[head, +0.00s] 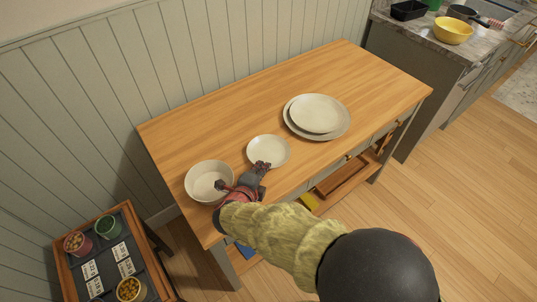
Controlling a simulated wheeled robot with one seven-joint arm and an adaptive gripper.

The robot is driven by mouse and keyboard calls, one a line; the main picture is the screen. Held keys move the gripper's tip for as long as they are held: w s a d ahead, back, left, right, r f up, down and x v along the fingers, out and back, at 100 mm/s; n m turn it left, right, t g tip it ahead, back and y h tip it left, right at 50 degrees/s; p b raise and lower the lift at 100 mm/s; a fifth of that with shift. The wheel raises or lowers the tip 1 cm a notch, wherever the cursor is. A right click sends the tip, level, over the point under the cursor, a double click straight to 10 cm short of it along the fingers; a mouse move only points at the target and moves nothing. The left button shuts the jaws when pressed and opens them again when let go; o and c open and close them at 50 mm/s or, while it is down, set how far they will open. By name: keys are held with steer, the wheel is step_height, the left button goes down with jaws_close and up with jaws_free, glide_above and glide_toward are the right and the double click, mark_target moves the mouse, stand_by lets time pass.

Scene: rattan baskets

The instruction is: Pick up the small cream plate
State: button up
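The small cream plate (268,148) lies flat on the wooden table, between a deep cream bowl and a larger stack of plates. My gripper (241,176) is at the near edge of the table, between the bowl (205,170) and the small plate. Its two fingers are spread apart, with nothing seen between them. The left fingertip overlaps the bowl in view, and the right one overlaps the near rim of the small plate. I cannot tell whether either touches.
Two larger stacked plates (316,114) sit right of the small plate on the table (375,88). The table's back and right areas are clear. A low tray (72,255) with small pots stands at lower left. A counter with a yellow bowl (453,31) is at upper right.

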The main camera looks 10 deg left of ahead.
steer(key=shift+c, duration=0.5)
jaws_close()
stand_by(0.4)
